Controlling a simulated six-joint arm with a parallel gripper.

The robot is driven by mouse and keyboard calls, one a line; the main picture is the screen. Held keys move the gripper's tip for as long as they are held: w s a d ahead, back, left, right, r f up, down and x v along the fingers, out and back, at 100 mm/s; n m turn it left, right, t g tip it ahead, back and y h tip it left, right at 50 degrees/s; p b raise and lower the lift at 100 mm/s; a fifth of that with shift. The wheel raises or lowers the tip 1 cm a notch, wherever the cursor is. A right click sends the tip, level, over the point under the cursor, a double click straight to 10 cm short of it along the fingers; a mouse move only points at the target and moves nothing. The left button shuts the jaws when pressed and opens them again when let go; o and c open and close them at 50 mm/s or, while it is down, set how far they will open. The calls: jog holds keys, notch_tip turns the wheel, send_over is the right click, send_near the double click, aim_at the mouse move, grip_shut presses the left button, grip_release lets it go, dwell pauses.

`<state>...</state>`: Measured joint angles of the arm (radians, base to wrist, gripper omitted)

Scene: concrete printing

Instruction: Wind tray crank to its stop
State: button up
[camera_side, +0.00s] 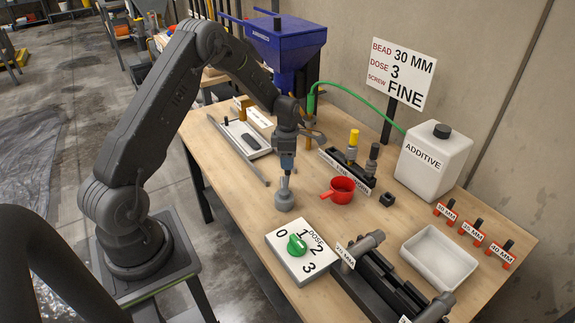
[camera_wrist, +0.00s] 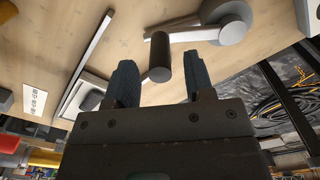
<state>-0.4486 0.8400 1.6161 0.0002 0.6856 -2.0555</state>
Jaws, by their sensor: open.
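The tray crank shows in the wrist view as a grey hub (camera_wrist: 234,22) with a flat arm and an upright dark cylindrical handle (camera_wrist: 160,52). In the side view the grey hub (camera_side: 284,201) stands on the bench just below my gripper (camera_side: 287,171). My gripper points down and is open. In the wrist view its two blue-grey fingers (camera_wrist: 162,82) stand apart, with the handle appearing between them; I cannot tell whether they touch it. The tray (camera_side: 247,140), with a dark flat piece on it, lies behind and left of the crank beside a metal rail (camera_side: 238,149).
The white dose dial (camera_side: 302,255) with a green knob is in front. A rack (camera_side: 345,172), additive jug (camera_side: 432,163) and white bin (camera_side: 438,258) stand to the right. Bare bench lies around the crank.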

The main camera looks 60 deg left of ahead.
aim_at(288, 174)
notch_tip(288, 174, up, 11)
jog(key=shift+f, duration=0.2)
dwell(0.3)
jog(key=f+m, duration=0.1)
jog(key=m, duration=0.2)
jog(key=shift+f, duration=0.15)
notch_tip(288, 174, down, 13)
jog(key=shift+f, duration=0.1)
dwell(0.4)
grip_shut()
dwell(0.3)
